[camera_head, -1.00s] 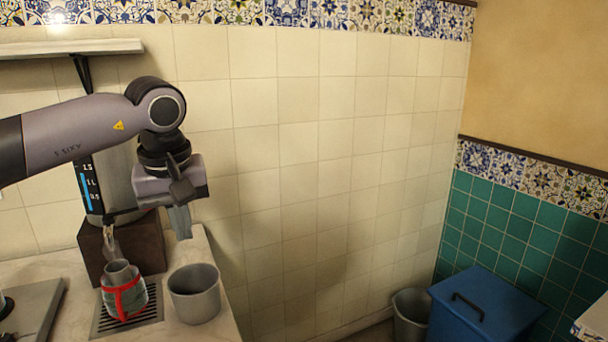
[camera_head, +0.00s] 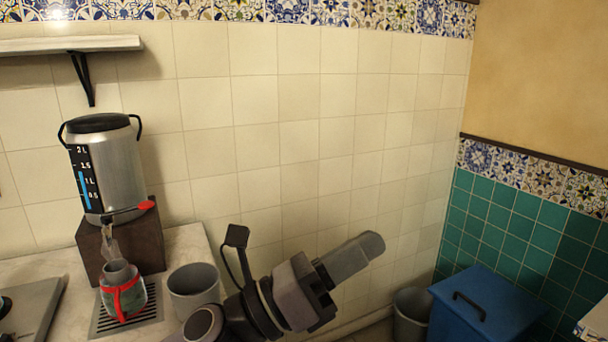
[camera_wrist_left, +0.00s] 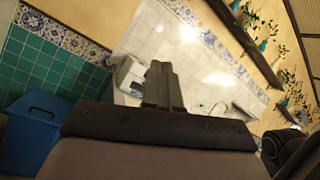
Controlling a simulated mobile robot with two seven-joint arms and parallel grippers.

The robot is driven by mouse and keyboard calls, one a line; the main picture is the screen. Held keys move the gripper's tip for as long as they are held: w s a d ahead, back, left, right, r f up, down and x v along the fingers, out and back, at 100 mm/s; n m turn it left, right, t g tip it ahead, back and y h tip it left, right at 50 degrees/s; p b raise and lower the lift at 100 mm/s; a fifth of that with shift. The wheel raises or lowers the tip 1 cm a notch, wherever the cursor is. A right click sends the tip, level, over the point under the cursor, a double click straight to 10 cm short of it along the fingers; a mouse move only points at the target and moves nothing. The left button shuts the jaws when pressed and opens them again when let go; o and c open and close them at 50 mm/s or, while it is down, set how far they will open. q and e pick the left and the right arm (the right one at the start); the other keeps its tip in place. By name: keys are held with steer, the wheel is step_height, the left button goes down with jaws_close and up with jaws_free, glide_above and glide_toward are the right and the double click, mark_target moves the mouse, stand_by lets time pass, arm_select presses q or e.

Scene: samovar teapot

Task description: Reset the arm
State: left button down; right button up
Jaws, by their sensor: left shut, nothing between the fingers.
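My left gripper (camera_head: 368,246) is shut and empty, in front of the cream tiled wall and right of the counter, its fingers pointing right and slightly up. Its closed fingers also show in the left wrist view (camera_wrist_left: 161,70). The silver samovar (camera_head: 120,172) stands on a brown block at the left. Its red-tipped tap lever (camera_head: 145,206) points right, and a spout hangs below. A small grey-green pot with a red band (camera_head: 123,292) stands under the spout on a drip grate. My gripper is well clear of both. My right gripper is not seen.
A grey cup (camera_head: 193,284) stands on the counter (camera_head: 186,242), close to my left arm. A shelf (camera_head: 70,45) is above the samovar. A blue bin (camera_head: 480,310) and a grey bucket (camera_head: 411,314) stand at the lower right. The space before the wall is open.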

arm_select(q)
steer(key=w+a+f+n+t+y, duration=0.25)
steer(key=a+n+t+y, duration=0.35)
steer(key=n, duration=0.5)
steer(key=w+a+f+n+t+y, duration=0.2)
steer(key=a+f+n+t+y, duration=0.3)
steer(key=n, duration=0.6)
steer(key=s+a+f+n+g+y, duration=0.2)
steer(key=a+f+n+g+y, duration=0.1)
steer(key=a+f+n+y, duration=0.65)
steer(key=s+a+f+n+g, duration=0.55)
steer(key=s+f, duration=0.35)
steer(key=s, duration=0.2)
steer(key=s+a+f+n+g, duration=0.4)
steer(key=s+f+n+g, duration=0.2)
steer(key=s+f, duration=0.45)
steer(key=w+d+f+t+h, duration=0.1)
steer(key=w+d+f+t, duration=0.2)
steer(key=w+f+t, duration=0.2)
steer(key=shift+d+f+t+p, duration=0.15)
steer(key=shift+f+t+p, duration=0.2)
steer(key=shift+f+t, duration=0.55)
